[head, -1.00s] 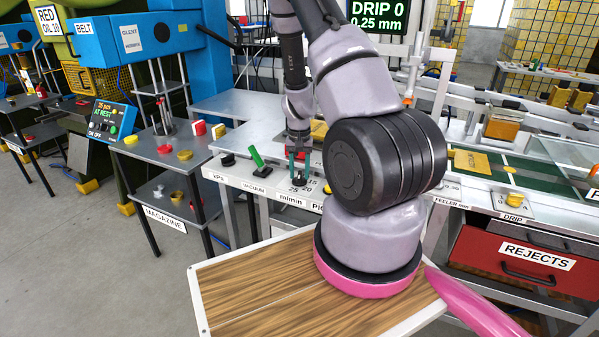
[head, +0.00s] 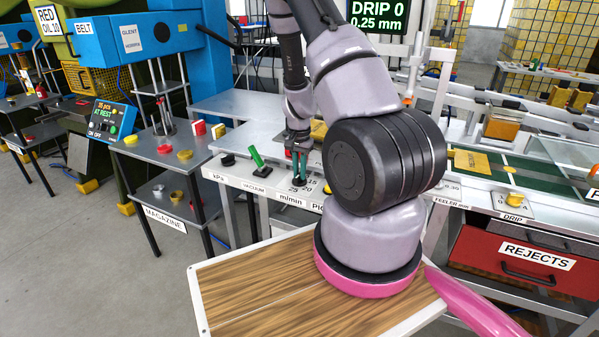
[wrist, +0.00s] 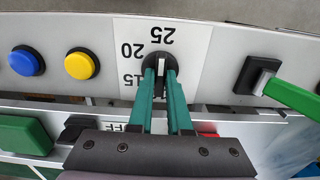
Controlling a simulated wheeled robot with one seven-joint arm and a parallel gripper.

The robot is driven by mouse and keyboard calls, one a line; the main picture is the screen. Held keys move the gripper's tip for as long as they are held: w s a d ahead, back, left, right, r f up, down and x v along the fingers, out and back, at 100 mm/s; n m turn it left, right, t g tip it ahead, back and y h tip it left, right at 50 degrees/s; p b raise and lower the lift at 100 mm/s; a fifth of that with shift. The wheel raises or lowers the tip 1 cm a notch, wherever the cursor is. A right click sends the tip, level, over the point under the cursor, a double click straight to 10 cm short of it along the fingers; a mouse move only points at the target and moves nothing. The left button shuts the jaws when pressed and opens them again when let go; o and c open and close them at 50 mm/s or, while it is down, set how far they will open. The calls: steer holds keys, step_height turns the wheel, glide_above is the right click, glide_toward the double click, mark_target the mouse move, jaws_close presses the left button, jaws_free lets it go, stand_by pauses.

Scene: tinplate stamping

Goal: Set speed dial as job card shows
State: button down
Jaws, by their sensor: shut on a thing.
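The speed dial (wrist: 158,63) is a small black knob with a white mark, on a white scale plate with 15, 20 and 25 printed around it, upside down in the wrist view. The white mark lies roughly upright in that view, on the side towards 25; its exact reading is unclear. My gripper (wrist: 160,73) has its two teal fingers shut on the knob, one on each side. In the head view my gripper (head: 298,178) reaches down to the panel above the m/min label (head: 290,199). I cannot make out a job card.
A green lever (wrist: 292,97) stands to one side of the dial, and blue (wrist: 26,61) and yellow (wrist: 81,64) buttons to the other. In the head view the green lever (head: 257,158) is left of my gripper. A display (head: 378,14) reads DRIP 0, 0.25 mm.

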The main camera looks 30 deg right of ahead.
mark_target(299, 174)
steer(key=c, duration=0.9)
jaws_free()
steer(key=shift+o, duration=0.2)
steer(key=shift+r, duration=0.1)
step_height(299, 174, up, 11)
steer(key=shift+f, duration=0.2)
